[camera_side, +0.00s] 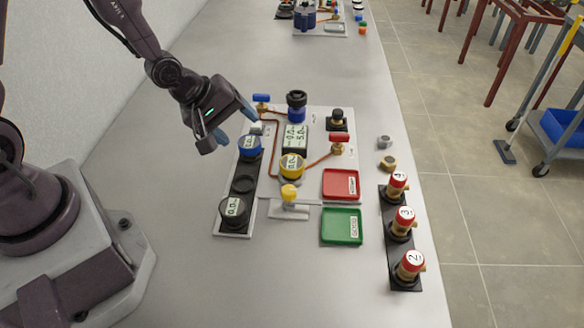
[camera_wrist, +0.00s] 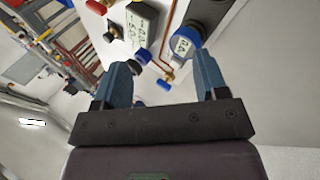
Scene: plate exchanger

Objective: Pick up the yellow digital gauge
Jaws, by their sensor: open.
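The yellow digital gauge (camera_side: 291,166) is a round yellow-rimmed dial with a small display, mounted on the white panel (camera_side: 262,208) below the large display box (camera_side: 295,138). I cannot make it out in the wrist view. My gripper (camera_side: 236,124) is open and empty, up and to the left of the gauge, above the table near the blue gauge (camera_side: 249,146). In the wrist view my gripper (camera_wrist: 163,60) has its two blue fingers spread wide, with the blue gauge (camera_wrist: 184,43) close by the right fingertip.
A black-faced gauge (camera_side: 232,210) shares the strip with the blue gauge. A yellow-handled valve (camera_side: 289,194) stands just below the yellow gauge. A red tray (camera_side: 341,184), a green tray (camera_side: 342,227) and three red-capped fittings (camera_side: 403,222) stand to the right.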

